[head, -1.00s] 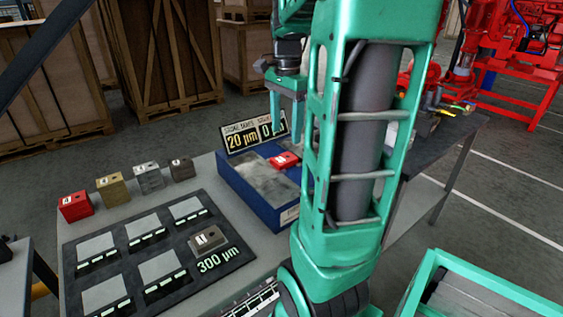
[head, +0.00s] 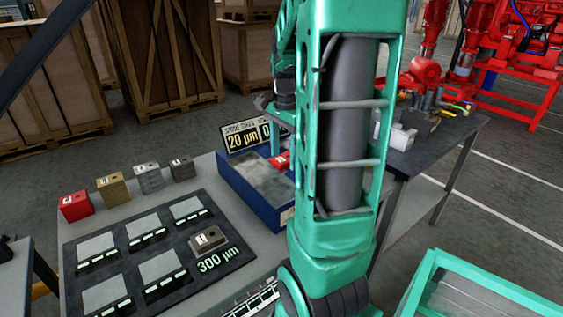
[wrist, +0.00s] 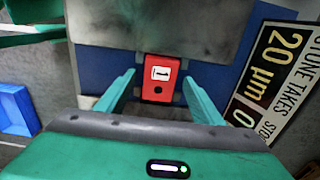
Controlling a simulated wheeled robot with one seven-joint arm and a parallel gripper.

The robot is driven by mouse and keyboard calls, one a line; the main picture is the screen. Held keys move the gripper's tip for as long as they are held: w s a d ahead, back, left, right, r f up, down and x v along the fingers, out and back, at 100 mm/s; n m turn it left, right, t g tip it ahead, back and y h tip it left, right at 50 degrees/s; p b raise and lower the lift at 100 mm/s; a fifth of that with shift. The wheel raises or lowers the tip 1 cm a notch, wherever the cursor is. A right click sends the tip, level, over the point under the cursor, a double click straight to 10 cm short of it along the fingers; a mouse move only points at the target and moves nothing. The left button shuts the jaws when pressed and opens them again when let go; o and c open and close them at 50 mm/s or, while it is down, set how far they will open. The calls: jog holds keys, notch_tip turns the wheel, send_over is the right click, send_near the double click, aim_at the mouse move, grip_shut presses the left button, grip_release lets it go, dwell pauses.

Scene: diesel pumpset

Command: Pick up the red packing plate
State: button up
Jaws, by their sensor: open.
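A small red plate marked "1" (wrist: 161,78), with a dark hole, lies at the end of the blue box beside the grey stone. It shows in the head view (head: 282,161), partly hidden by my arm. My gripper (wrist: 159,84) is open, with one green finger on each side of the red plate in the wrist view. I cannot tell whether the fingers reach down to its height. In the head view the gripper is mostly hidden behind my arm. Another red block (head: 75,206) stands at the bench's left end.
The blue box (head: 262,205) holds the grey stone. A sign reading "20 µm" (head: 243,138) stands behind it. A dark tray labelled 300 µm (head: 217,261) and gold, silver and brown blocks (head: 149,177) are on the bench. Wooden crates stand behind.

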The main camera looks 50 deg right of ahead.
aim_at(282, 159)
jog(key=c, duration=1.5)
jog(key=shift+r, duration=0.1)
jog(key=shift+r, duration=0.1)
jog(key=shift+w+r, duration=0.1)
jog(key=shift+r, duration=0.25)
jog(key=r, duration=0.2)
jog(key=a+r, duration=0.1)
jog(key=shift+r, duration=0.4)
jog(key=a+r, duration=0.2)
jog(key=a, duration=0.1)
jog(key=s+a+r, duration=0.1)
jog(key=a+r, duration=0.1)
jog(key=a, duration=0.2)
jog(key=a+r, duration=0.2)
jog(key=a, duration=0.1)
jog(key=shift+s+a+r, duration=0.1)
jog(key=shift+s+a, duration=0.2)
jog(key=shift+s, duration=0.1)
